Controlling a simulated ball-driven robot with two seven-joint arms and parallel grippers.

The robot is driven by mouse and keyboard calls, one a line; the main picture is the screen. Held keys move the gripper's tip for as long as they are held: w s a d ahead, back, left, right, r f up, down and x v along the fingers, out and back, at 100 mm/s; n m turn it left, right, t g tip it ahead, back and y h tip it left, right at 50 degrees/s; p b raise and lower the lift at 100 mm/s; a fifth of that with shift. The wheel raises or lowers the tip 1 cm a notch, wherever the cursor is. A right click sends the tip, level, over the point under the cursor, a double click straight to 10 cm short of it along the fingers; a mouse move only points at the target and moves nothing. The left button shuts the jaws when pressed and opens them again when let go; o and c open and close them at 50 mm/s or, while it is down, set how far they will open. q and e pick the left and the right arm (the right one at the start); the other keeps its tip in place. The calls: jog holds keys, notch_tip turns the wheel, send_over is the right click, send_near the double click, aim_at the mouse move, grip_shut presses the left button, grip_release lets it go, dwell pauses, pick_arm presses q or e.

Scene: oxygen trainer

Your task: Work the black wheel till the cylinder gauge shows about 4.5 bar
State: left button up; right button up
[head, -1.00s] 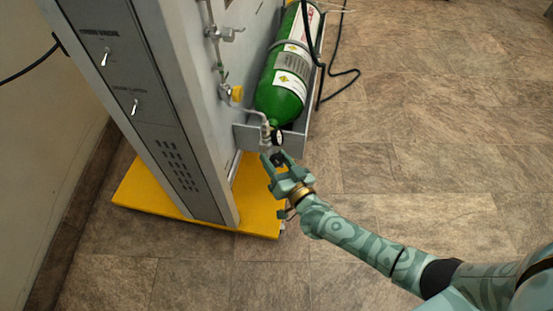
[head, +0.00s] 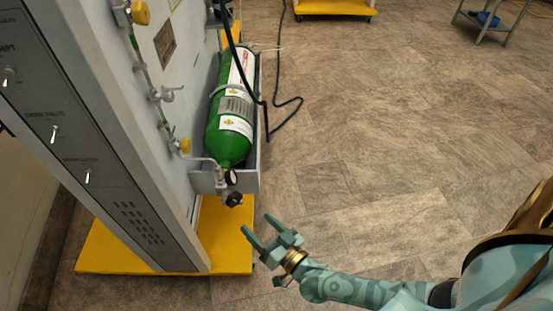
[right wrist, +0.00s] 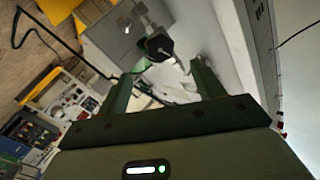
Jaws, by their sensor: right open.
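The green cylinder (head: 230,130) lies tilted in a grey holder on the side of the grey cabinet. At its lower end is the small round cylinder gauge (head: 231,177), with a pale face too small to read. The black wheel (head: 234,199) is just below the gauge. My right gripper (head: 257,224) is open and empty, a short way below and right of the wheel, apart from it. In the right wrist view the wheel (right wrist: 158,47) appears beyond and between the open fingers (right wrist: 161,70). My left gripper is not in view.
The grey cabinet (head: 110,110) with switches stands left on a yellow base (head: 225,240). A black hose hangs past the cylinder to the floor. The tiled floor (head: 390,150) to the right is clear. Another yellow base (head: 335,8) and a small table are at the back.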

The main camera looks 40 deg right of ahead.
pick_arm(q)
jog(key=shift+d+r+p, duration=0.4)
pick_arm(e)
jog(key=shift+s+d, duration=0.15)
jog(key=shift+s, duration=1.05)
jog(key=shift+s+d, duration=0.15)
jog(key=shift+s, duration=1)
dwell(3.9)
